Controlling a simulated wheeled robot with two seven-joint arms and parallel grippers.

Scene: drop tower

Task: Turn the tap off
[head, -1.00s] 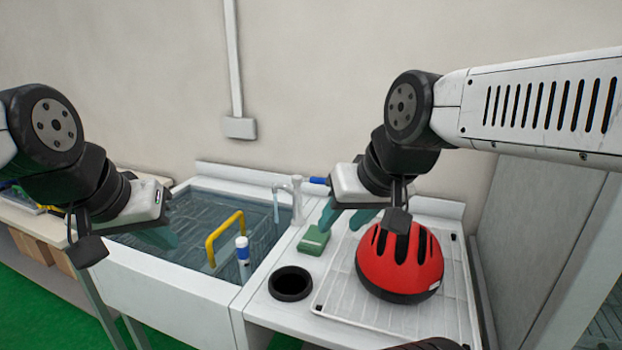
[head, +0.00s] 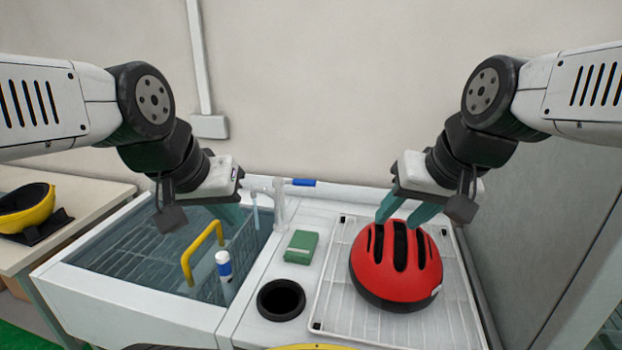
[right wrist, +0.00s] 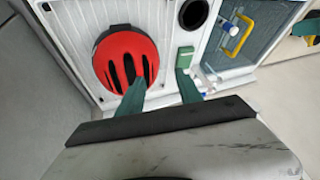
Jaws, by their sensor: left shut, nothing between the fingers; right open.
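The pale tap (head: 279,205) stands at the back right of the basin. A thin light-blue stream (head: 256,216) hangs from its spout. A blue-ended lever (head: 303,182) points right from the tap's top; it also shows in the right wrist view (right wrist: 206,94). My left gripper (head: 230,214) is shut and empty above the basin, just left of the spout. It looks apart from the tap, though the depth is hard to judge. My right gripper (head: 397,222) is open and empty at the red helmet's back edge, right of the tap; whether it touches the helmet is unclear.
The red helmet (head: 385,282) sits on a white wire rack (head: 338,290). A green block (head: 301,247) and a black round hole (head: 281,299) lie beside the basin (head: 130,305). A yellow handle (head: 201,250) and a blue-white bottle (head: 224,268) stand in the basin. A yellow helmet (head: 25,208) is far left.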

